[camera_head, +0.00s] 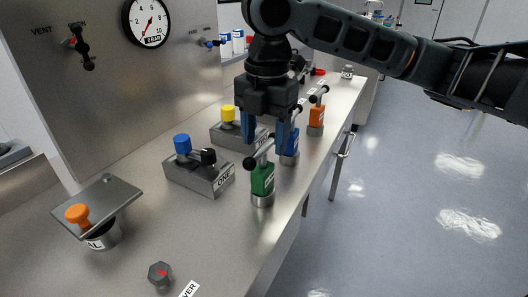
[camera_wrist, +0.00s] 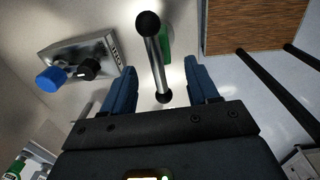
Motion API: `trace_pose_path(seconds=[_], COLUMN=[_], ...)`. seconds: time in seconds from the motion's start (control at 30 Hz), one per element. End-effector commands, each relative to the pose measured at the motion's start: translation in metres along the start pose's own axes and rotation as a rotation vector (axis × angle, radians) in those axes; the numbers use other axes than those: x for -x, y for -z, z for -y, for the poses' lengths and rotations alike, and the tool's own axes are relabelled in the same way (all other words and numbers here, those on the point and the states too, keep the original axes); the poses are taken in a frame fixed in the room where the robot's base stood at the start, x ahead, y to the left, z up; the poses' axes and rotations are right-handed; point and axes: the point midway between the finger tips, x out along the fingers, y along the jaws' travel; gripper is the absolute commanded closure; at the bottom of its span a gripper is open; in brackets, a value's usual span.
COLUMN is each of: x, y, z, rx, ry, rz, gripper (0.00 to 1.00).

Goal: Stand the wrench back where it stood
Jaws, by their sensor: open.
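A green wrench (camera_head: 262,179) with a T-bar and black ball ends stands upright in a round metal socket on the bench in the head view. Its bar shows between my fingers in the wrist view (camera_wrist: 157,60), with a bit of green body beside it. A blue wrench (camera_head: 291,142) and an orange wrench (camera_head: 317,115) stand in line behind it. My gripper (camera_head: 266,138) points down over the green wrench, its blue fingers open. In the wrist view the fingers (camera_wrist: 162,85) lie apart on either side of the bar, with gaps visible. The tasked wrench is not marked.
Grey block ONE (camera_head: 199,174) with blue and black knobs and a block with a yellow knob (camera_head: 228,115) sit left of the wrenches. A lidded pot (camera_head: 103,236) and a hex knob (camera_head: 160,273) are nearer. The bench edge drops off at right.

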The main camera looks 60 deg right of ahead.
Motion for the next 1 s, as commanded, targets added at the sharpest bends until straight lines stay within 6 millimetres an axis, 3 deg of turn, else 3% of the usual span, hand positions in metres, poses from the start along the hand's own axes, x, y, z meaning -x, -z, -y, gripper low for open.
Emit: trace_pose_path(seconds=[0.2, 0.4, 1.0], x=[0.043, 0.064, 0.067], y=[0.0, 0.0, 0.0], z=[0.0, 0.0, 0.0], rx=[0.002, 0.0, 0.0], ry=[-0.001, -0.001, 0.0], rz=[0.001, 0.001, 0.0], gripper=[0.41, 0.41, 0.41])
